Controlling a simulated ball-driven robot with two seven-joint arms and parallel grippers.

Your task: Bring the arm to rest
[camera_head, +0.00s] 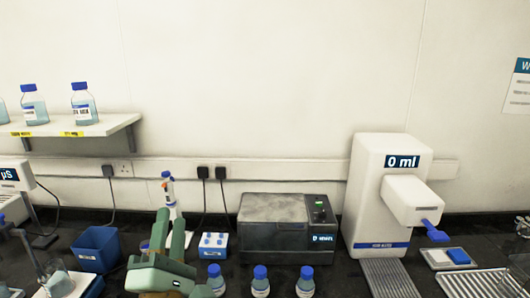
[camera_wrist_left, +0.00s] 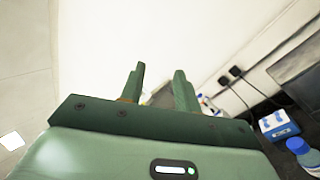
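My left gripper (camera_head: 170,218) is green and rises at the lower left middle of the head view, over the dark bench. Its two fingers point up and away from me and stand apart. In the left wrist view the gripper (camera_wrist_left: 159,70) also shows its fingers apart, with nothing held between them. My right gripper is in neither view.
A blue bin (camera_head: 97,249) stands left of the gripper and a blue-and-white rack (camera_head: 213,245) to its right. Further right are a grey machine (camera_head: 285,238), blue-capped bottles (camera_head: 260,281) and a white dispenser (camera_head: 375,205).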

